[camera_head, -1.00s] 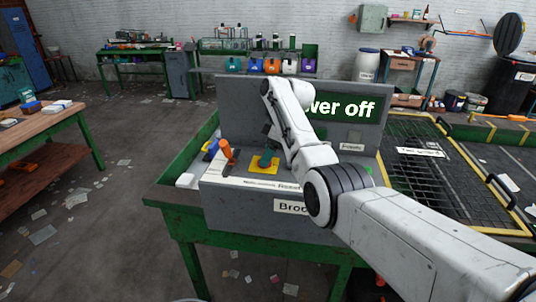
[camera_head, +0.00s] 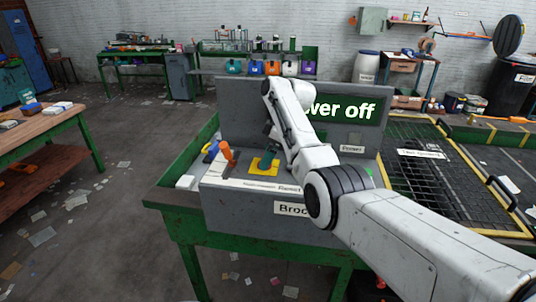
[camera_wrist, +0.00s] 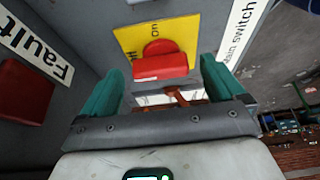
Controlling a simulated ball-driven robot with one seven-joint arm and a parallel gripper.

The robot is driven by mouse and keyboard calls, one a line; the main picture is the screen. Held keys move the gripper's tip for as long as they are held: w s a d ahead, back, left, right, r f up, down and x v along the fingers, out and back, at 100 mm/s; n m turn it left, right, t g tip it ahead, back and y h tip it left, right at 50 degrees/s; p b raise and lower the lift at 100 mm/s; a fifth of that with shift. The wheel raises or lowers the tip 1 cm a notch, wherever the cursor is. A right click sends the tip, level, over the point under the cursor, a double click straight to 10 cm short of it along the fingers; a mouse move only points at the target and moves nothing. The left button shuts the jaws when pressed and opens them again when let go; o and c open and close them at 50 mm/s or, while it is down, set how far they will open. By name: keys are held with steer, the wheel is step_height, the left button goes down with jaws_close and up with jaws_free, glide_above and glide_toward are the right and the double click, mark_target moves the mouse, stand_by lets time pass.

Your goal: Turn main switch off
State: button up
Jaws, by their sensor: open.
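The main switch (camera_wrist: 160,62) is a red knob on a yellow plate (camera_wrist: 130,40) marked "On", with a "Main switch" label beside it. In the head view the yellow plate (camera_head: 256,168) is on top of the grey control box (camera_head: 262,213), and my gripper hides the knob. My gripper (camera_wrist: 161,72) is open, with one teal finger on each side of the red knob in the wrist view. I cannot tell whether the fingers touch it. In the head view my gripper (camera_head: 268,158) points down over the plate. The screen (camera_head: 348,109) shows "wer off", partly hidden by my arm.
An orange lever (camera_head: 227,152) stands left of the yellow plate. A red button (camera_wrist: 22,90) by a "Fault" label shows in the wrist view. A mesh-covered belt section (camera_head: 425,160) with a yellow frame lies to the right. A wooden bench (camera_head: 45,125) stands at far left.

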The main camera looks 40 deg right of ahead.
steer(key=b+v, duration=0.2)
steer(key=v, duration=0.8)
steer(key=shift+r, duration=0.15)
steer(key=shift+s, duration=0.1)
